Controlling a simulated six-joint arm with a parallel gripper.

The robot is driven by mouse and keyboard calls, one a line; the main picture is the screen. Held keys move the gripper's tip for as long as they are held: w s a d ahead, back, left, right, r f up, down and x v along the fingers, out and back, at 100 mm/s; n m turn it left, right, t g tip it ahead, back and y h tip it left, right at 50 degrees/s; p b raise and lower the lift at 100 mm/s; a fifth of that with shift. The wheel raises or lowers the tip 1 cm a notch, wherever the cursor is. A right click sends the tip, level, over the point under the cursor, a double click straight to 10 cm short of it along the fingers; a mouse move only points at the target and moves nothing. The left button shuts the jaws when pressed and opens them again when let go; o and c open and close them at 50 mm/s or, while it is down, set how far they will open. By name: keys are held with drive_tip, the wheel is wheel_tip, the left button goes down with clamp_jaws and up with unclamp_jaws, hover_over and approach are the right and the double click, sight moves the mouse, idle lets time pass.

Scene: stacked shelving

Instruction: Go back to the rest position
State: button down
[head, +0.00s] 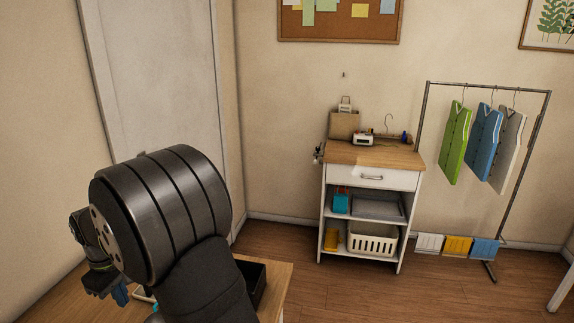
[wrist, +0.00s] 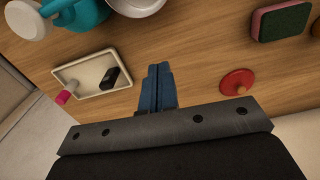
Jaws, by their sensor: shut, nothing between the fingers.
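My gripper (wrist: 158,88) is in the wrist view, its two blue fingers pressed together with nothing between them. It is above a wooden table top (wrist: 205,75). In the head view my gripper (head: 122,294) is at the lower left, mostly hidden behind my own dark arm, over the table's left part.
In the wrist view a cream tray (wrist: 112,92) with a black object (wrist: 109,77) lies left of my fingers. A red round knobbed object (wrist: 237,82) is right. A teal watering can (wrist: 82,18), a white bowl (wrist: 135,5) and a sponge (wrist: 281,21) are farther off.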

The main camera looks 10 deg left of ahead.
drive_tip(key=shift+f, duration=0.15)
wheel_tip(320, 180, down, 10)
drive_tip(key=shift+d+r, duration=0.1)
drive_tip(key=d, duration=0.4)
drive_tip(key=shift+s, duration=0.1)
drive_tip(key=shift+a, duration=1.25)
drive_tip(key=shift+d, duration=0.1)
